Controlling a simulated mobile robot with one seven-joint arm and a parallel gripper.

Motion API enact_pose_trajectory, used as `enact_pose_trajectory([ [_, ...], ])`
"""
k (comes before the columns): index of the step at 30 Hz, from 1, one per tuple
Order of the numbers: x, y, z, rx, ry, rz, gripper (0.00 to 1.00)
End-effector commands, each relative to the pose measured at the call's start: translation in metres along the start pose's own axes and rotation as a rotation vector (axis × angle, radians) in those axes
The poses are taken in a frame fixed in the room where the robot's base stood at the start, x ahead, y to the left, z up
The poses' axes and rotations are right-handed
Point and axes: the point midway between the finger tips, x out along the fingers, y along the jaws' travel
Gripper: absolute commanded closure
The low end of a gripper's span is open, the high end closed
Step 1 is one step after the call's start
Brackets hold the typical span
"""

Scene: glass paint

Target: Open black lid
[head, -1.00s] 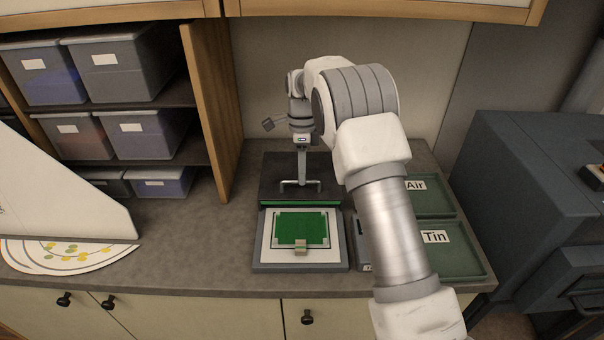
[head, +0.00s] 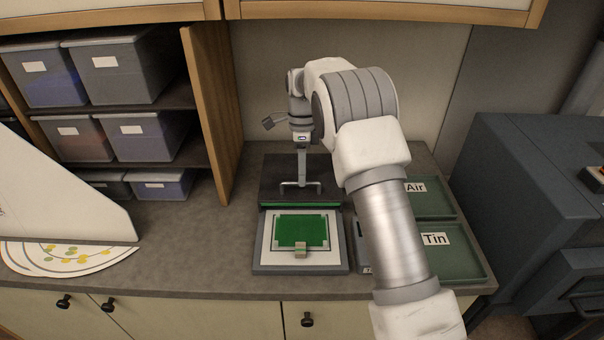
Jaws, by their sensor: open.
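The black lid (head: 276,172) stands tilted up at the back of a flat device on the counter. A green strip shows along its lower edge. I cannot tell whether the fingers touch the lid.
Green trays labelled Air (head: 440,206) and Tin (head: 470,265) lie to the right, partly behind my arm. A dark machine (head: 520,200) stands further right. Shelves with grey bins (head: 118,70) are at the left. The counter (head: 190,245) left of the device is clear.

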Motion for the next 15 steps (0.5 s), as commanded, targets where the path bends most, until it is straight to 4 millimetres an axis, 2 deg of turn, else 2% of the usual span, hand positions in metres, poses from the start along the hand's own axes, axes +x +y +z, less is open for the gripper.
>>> enact_pose_trajectory([
  [9, -0.052, -0.001, 0.0, 0.0, 0.0, -0.005, 0.55],
  [15, -0.067, 0.0, 0.0, 0.0, 0.0, -0.003, 0.55],
])
